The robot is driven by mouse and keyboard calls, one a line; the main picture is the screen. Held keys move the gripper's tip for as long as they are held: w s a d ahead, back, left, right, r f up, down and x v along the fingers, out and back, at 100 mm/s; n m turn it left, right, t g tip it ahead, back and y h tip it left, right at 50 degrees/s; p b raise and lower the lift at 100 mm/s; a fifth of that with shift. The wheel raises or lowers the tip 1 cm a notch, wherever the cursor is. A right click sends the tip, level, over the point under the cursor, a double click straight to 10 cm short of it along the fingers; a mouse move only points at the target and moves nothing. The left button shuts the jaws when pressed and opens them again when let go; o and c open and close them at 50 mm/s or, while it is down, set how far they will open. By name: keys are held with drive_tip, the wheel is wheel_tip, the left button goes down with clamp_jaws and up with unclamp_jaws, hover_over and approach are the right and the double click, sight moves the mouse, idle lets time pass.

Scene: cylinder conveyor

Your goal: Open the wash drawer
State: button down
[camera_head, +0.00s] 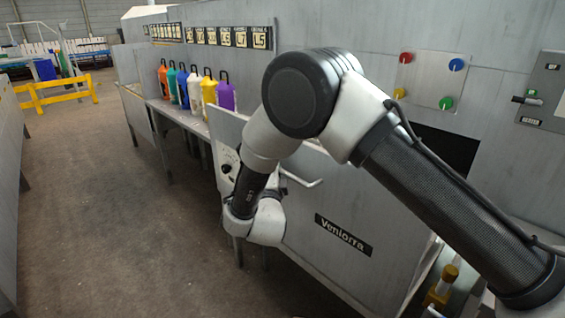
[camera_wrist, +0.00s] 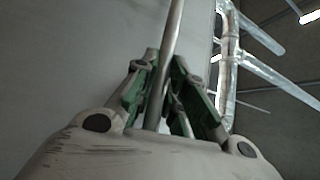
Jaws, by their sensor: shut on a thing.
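The drawer front is a grey metal panel (camera_head: 385,262) with a black label (camera_head: 343,235) reading roughly "Venlorra". A pale bar handle (camera_head: 303,182) shows on the panel, partly hidden by my arm in the head view. In the wrist view my gripper (camera_wrist: 164,62) has its green-padded fingers on either side of a slim metal bar (camera_wrist: 172,35), and it is shut on this bar. The bar runs up and away beside a plain grey surface (camera_wrist: 100,50). My fingers are hidden behind my wrist in the head view.
A dark opening (camera_head: 447,148) lies behind the panel. Several colored bottles (camera_head: 208,92) stand on a shelf at the left. Colored buttons (camera_head: 446,102) and a lever switch (camera_head: 526,99) are on the wall at the right. The floor (camera_head: 110,230) at the left is clear.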

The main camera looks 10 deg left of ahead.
drive_tip(key=shift+s+a+f, duration=0.1)
drive_tip(key=shift+s+a, duration=0.25)
drive_tip(key=shift+s, duration=0.1)
drive_tip(key=c, duration=1.5)
unclamp_jaws()
drive_tip(key=shift+o, duration=0.2)
drive_tip(key=s+d+f, duration=0.1)
drive_tip(key=s, duration=1)
drive_tip(key=shift+s+d+f, duration=0.3)
drive_tip(key=shift+s, duration=0.05)
drive_tip(key=shift+s, duration=0.1)
